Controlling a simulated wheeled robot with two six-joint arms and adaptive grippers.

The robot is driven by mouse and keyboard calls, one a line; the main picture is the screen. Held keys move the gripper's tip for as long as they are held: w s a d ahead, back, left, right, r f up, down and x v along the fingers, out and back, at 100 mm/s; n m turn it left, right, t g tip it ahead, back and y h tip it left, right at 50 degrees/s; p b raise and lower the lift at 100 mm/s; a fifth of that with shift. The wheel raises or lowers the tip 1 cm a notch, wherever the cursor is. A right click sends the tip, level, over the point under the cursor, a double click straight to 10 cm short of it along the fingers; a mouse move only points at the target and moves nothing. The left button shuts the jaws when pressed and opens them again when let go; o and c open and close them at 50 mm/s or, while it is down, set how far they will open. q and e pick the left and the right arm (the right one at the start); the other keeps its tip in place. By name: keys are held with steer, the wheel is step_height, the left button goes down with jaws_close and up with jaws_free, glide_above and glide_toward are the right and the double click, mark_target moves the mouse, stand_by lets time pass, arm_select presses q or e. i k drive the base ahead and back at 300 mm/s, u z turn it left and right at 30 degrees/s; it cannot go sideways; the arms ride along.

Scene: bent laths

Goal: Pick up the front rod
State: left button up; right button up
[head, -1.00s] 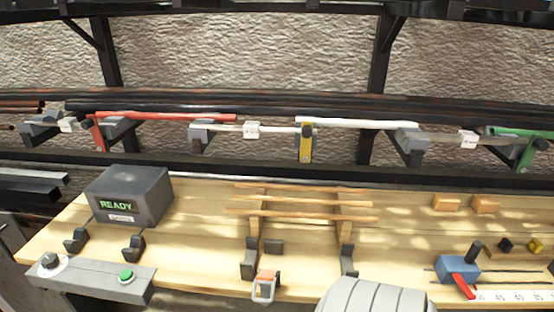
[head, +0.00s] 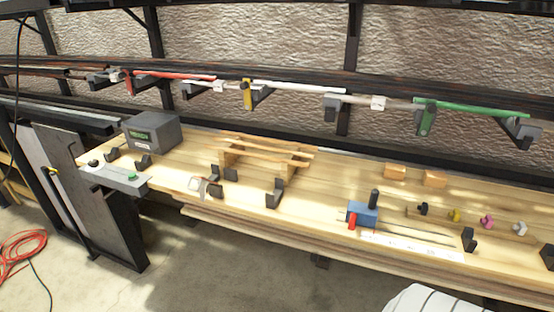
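Several thin wooden rods lie side by side across a light wooden rack on the bench, running left to right. The front rod (head: 258,156) is the one nearest the bench's front edge. It looks slightly bent and rests on the rack's two rails (head: 292,168). Neither of my grippers is in view, and nothing touches the rods.
Black upright brackets (head: 273,195) stand in front of the rack. A grey READY box (head: 152,132) is at the left. A blue clamp with a red handle (head: 362,213) and wood blocks (head: 395,171) lie right. Coloured clamps (head: 425,118) hang on the rail behind. An orange cable (head: 22,252) lies on the floor.

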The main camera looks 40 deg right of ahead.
mark_target(260, 156)
steer(key=z, duration=1.7)
